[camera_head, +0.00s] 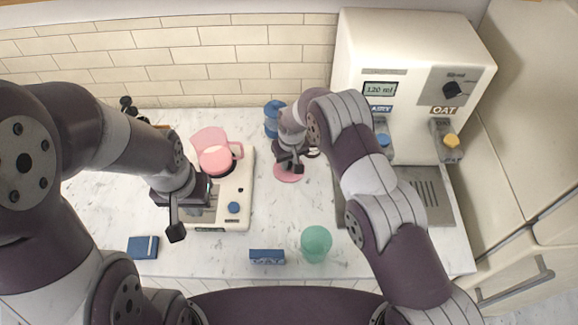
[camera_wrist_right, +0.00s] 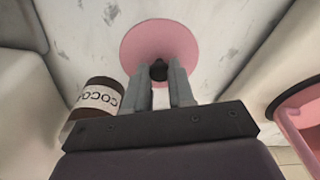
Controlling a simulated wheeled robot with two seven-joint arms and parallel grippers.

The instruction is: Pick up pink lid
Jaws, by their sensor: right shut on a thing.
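The pink lid (camera_head: 287,174) is a flat round disc with a dark knob in its middle. It shows just below my right gripper (camera_head: 291,160) in the head view. In the right wrist view the pink lid (camera_wrist_right: 146,40) lies ahead of the fingers, and my right gripper (camera_wrist_right: 161,78) is shut on its dark knob. I cannot tell whether the lid touches the counter. My left gripper (camera_head: 176,218) hangs at the front left of the white scale machine, away from the lid; its jaw opening cannot be made out.
A pink pitcher (camera_head: 215,152) stands on the white machine (camera_head: 243,190). A cocoa jar (camera_wrist_right: 97,97) is close beside my right gripper. A blue cup (camera_head: 273,118), green cup (camera_head: 316,242), blue box (camera_head: 143,247) and blue sign (camera_head: 267,256) stand around. The milk dispenser (camera_head: 410,60) is at right.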

